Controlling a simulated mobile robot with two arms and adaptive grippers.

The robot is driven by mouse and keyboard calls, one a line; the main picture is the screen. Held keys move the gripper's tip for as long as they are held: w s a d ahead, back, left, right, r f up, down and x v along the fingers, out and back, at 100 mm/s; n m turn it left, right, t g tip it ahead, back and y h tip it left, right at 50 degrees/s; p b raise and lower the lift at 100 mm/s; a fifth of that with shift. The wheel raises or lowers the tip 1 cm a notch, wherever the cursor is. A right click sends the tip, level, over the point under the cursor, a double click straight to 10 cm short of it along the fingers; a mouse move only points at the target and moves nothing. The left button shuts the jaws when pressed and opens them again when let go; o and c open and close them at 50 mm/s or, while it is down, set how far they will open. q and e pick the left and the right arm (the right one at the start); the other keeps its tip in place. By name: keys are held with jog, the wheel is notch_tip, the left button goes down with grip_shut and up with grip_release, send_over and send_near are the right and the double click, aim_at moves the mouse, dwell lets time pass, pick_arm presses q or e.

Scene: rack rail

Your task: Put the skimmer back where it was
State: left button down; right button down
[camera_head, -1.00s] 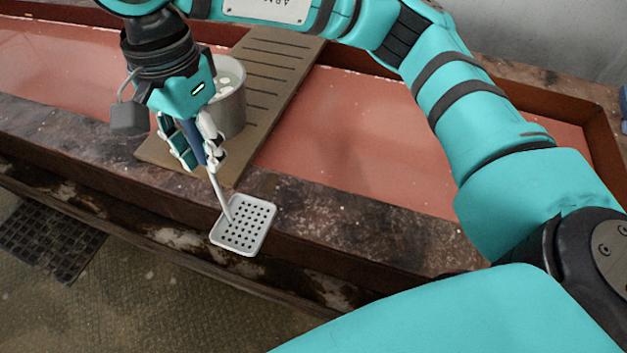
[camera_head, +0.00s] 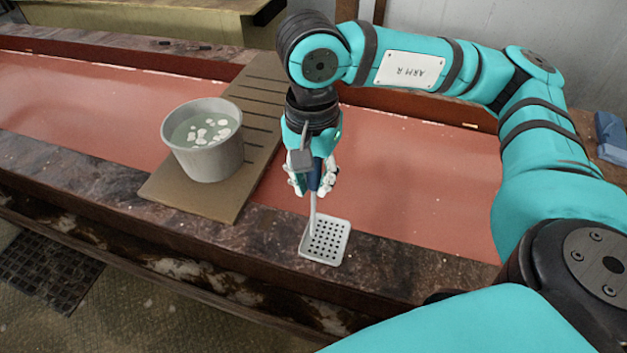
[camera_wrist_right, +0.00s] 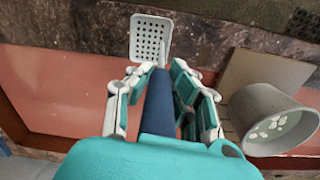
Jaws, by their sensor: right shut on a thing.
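The skimmer (camera_head: 325,241) has a square, perforated light-grey head and a blue handle. My right gripper (camera_head: 314,185) is shut on the blue handle, with the head hanging down over the stone front edge of the counter. In the right wrist view the skimmer head (camera_wrist_right: 151,39) shows beyond the fingers (camera_wrist_right: 160,88), with the handle between them. I cannot tell whether the head touches the edge. My left gripper is not in view.
A grey pot (camera_head: 205,150) with liquid and pale pieces stands on a slatted brown board (camera_head: 185,196), left of my right gripper. The red sunken surface (camera_head: 420,190) right of the gripper is clear. A blue-grey object (camera_head: 611,135) lies at the far right.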

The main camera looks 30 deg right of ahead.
notch_tip(320, 180, down, 2)
jog(key=shift+p, duration=0.35)
jog(key=shift+w+f, duration=0.1)
jog(key=shift+f, duration=0.1)
jog(key=shift+f+b, duration=0.15)
jog(key=shift+b, duration=0.2)
jog(key=c, duration=1.2)
grip_release()
jog(key=shift+c, duration=0.2)
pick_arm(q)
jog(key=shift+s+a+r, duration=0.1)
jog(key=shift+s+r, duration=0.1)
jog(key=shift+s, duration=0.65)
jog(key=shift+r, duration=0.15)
